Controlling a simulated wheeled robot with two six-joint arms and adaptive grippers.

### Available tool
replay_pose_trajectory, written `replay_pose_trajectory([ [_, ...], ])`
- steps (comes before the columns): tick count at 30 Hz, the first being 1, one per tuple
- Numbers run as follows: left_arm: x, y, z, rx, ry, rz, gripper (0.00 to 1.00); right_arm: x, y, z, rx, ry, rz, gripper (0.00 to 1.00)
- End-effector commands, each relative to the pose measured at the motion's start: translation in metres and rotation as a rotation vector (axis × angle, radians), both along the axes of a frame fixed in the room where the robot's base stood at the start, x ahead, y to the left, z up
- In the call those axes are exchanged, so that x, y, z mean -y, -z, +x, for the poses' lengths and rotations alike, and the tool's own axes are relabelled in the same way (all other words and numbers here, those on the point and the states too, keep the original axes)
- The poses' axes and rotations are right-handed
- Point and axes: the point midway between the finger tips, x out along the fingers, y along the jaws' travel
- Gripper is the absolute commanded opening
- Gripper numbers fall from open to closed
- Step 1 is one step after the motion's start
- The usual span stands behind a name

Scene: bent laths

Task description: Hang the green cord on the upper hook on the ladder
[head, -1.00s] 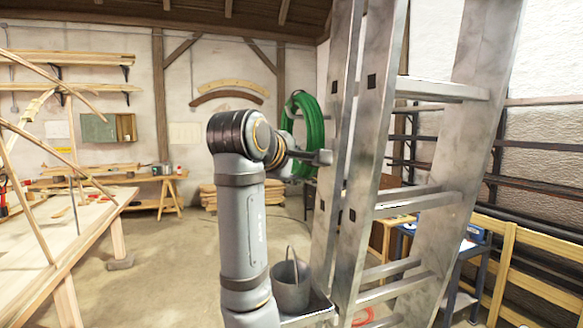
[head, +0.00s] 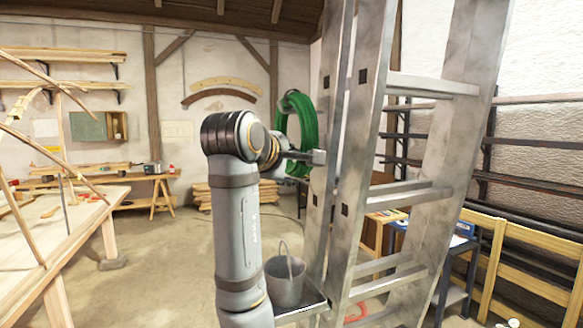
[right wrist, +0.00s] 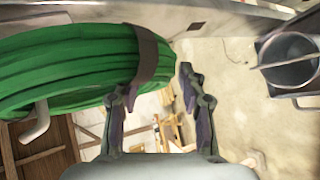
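The green cord (head: 308,122) is a thick coil beside the left rail of the metal ladder (head: 372,150), behind my right forearm in the head view. In the right wrist view the cord (right wrist: 70,65) fills the upper left, with a brown strap (right wrist: 148,56) around it. A pale hook-like piece (right wrist: 36,122) shows below the coil; I cannot tell whether it bears the cord. My right gripper (head: 318,157) is at the ladder's left rail. In the wrist view its fingers (right wrist: 155,88) are apart, the left one close to the strap. My left gripper is not in view.
A grey bucket (head: 285,283) stands on a small shelf (head: 302,308) low at the ladder. A workbench with bent laths (head: 80,222) is at the left. A blue-topped table (head: 440,240) and a wooden rail (head: 520,270) are at the right. The middle floor is open.

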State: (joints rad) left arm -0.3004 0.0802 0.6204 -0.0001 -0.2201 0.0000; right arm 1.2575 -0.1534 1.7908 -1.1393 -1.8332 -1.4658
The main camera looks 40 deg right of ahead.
Motion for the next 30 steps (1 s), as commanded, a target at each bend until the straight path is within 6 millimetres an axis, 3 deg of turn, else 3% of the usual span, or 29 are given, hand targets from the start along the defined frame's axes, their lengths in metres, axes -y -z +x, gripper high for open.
replay_pose_trajectory([
  [1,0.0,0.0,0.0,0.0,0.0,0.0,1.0,0.0,0.0,0.0,0.0,0.0,0.0,0.51],
  [3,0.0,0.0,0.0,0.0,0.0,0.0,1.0,0.0,0.0,0.0,0.0,0.0,0.0,0.61],
  [13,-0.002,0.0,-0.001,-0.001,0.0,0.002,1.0,-0.003,-0.001,-0.001,0.001,-0.002,0.0,0.61],
  [24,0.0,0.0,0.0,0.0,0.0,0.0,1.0,-0.053,-0.021,-0.031,0.002,-0.005,0.001,0.61],
  [30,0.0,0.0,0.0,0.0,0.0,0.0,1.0,-0.06,-0.025,-0.037,0.0,0.0,-0.001,0.61],
])
